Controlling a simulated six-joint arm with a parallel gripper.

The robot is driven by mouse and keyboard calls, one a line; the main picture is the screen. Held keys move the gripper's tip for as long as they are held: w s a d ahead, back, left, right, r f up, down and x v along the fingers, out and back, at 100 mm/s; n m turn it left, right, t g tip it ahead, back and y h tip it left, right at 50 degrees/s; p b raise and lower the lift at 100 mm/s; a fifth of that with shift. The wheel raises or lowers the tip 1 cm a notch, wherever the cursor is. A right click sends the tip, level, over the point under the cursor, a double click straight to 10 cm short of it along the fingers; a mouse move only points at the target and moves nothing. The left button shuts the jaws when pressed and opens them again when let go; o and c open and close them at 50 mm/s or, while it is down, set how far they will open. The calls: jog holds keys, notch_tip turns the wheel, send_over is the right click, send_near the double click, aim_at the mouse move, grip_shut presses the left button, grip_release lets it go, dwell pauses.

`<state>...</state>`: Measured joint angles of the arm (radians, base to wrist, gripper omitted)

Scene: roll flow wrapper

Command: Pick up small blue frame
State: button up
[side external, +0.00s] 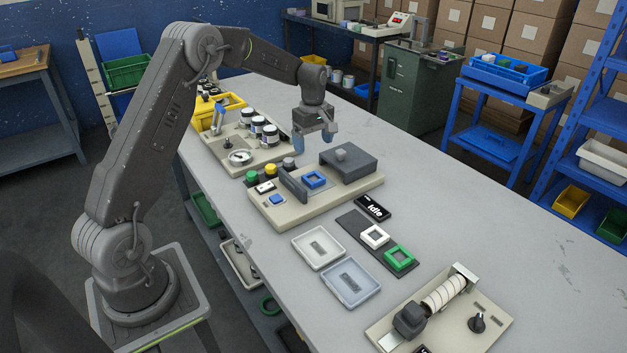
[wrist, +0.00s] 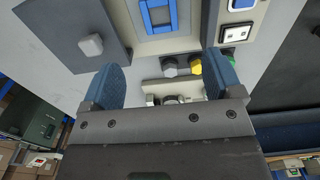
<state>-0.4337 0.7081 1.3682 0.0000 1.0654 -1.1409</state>
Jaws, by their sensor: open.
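The small blue frame (side external: 314,180) is a square ring lying on the beige machine board (side external: 320,208), between an upright dark plate and a dark grey block. In the wrist view the blue frame (wrist: 158,14) is at the top edge, partly cut off. My gripper (side external: 312,141) is above the far side of the board, higher than the frame and apart from it. Its two blue fingers are spread with nothing between them, and they also show in the wrist view (wrist: 163,80).
The dark grey block (side external: 348,163) with a knob stands beside the frame. The upright dark plate (side external: 293,186) is on its other side. Coloured buttons (side external: 270,170) line the board's left end.

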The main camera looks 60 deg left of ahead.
aim_at(313, 179)
notch_tip(313, 179, down, 11)
jog(key=shift+f, duration=0.2)
dwell(0.4)
jog(key=shift+c, duration=0.4)
jog(key=c, duration=1)
